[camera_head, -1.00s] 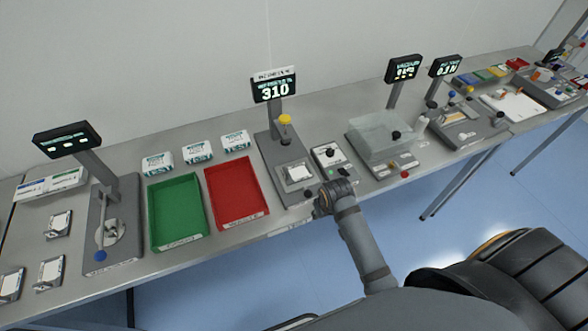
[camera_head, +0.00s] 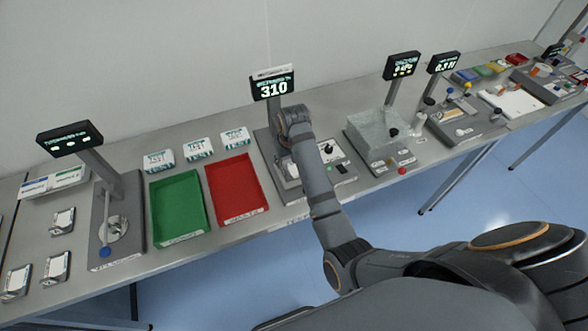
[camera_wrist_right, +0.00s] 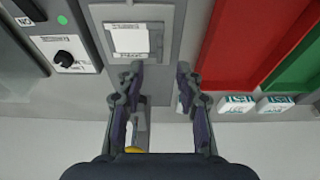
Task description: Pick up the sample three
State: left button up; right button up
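Small white-topped samples lie on the bench at the left in the head view, including an upper one (camera_head: 62,221), a middle one (camera_head: 57,268) and a lower one (camera_head: 16,282). I cannot read which is sample three. Another white square sample (camera_wrist_right: 130,40) sits on the plate of the grey tester in the right wrist view. My right gripper (camera_wrist_right: 159,67) is open and empty above this tester, its fingertips beside the sample on the post side. In the head view my right arm hides most of the tester and the fingertips. My left gripper is out of view.
The tester's display (camera_head: 272,86) reads 310. A dial box (camera_wrist_right: 63,57) stands beside the tester. Green (camera_head: 178,204) and red (camera_head: 236,188) trays lie left of it. A clear-walled box (camera_head: 375,135) stands to the right.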

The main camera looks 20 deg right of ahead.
aim_at(284, 167)
jog(key=x, duration=0.2)
jog(key=shift+w+f, duration=0.15)
jog(key=shift+f, duration=0.15)
jog(key=shift+w+f+p, duration=0.2)
jog(key=shift+f+p, duration=0.1)
jog(key=shift+p, duration=0.35)
jog(key=x, duration=0.2)
jog(key=p+x, duration=0.1)
jog(key=shift+w+f, duration=0.3)
jog(key=shift+w, duration=0.05)
jog(key=shift+w+f, duration=0.1)
jog(key=shift+f, duration=0.25)
grip_shut()
